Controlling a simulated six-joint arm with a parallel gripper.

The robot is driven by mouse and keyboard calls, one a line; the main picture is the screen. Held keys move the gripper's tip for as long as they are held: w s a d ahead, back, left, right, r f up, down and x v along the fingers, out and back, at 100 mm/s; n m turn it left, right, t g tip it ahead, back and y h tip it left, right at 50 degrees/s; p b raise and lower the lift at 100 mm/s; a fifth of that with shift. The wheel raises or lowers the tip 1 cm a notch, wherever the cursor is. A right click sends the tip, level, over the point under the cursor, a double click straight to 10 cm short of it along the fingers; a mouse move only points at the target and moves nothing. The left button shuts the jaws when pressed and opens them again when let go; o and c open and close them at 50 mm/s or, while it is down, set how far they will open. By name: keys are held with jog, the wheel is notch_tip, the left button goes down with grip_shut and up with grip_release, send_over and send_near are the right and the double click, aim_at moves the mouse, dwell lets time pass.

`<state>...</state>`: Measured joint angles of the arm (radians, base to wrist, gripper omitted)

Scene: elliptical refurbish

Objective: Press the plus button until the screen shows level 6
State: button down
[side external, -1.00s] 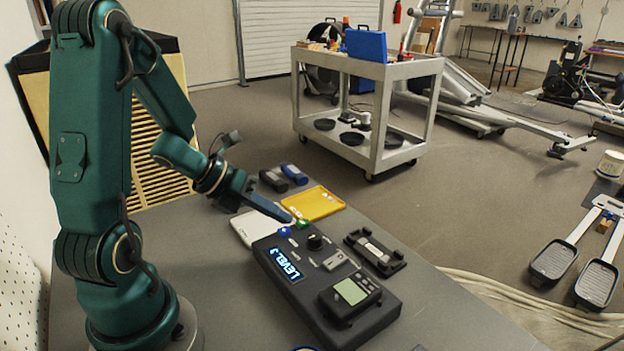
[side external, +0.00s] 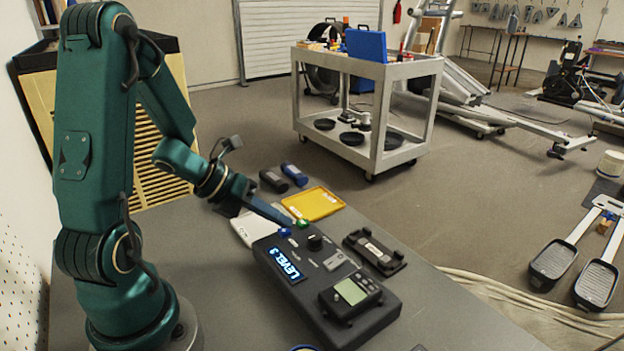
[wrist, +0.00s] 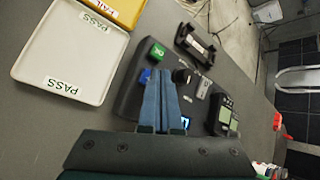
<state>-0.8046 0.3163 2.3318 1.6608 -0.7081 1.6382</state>
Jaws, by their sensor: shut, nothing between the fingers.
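A dark console (side external: 374,326) lies on the grey table, its lit screen (side external: 284,263) reading LEVEL 3. At its far end are a blue button (side external: 285,232), a green button (side external: 304,224) and a black knob (side external: 315,242). Which button is the plus cannot be read. My gripper (side external: 291,222) is shut and empty, its tips close to the blue and green buttons. In the wrist view the tips (wrist: 160,73) lie between the blue button (wrist: 145,76) and the knob (wrist: 181,75), with the green button (wrist: 157,52) just beyond. Contact cannot be told. The fingers partly hide the screen there.
A white tray (wrist: 66,50) marked PASS and a yellow tray (side external: 313,203) lie beyond the console. A black holder (side external: 375,252) stands beside it, and a handheld meter (side external: 350,293) sits on its near end. Two small cases, one blue (side external: 295,174), lie farther back.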

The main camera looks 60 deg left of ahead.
jog(key=shift+f, duration=0.45)
dwell(0.6)
jog(key=shift+r, duration=0.9)
jog(key=shift+r, duration=2.5)
dwell(0.8)
notch_tip(320, 180, up, 4)
jog(key=shift+f, duration=0.1)
jog(key=shift+f, duration=0.1)
dwell(0.3)
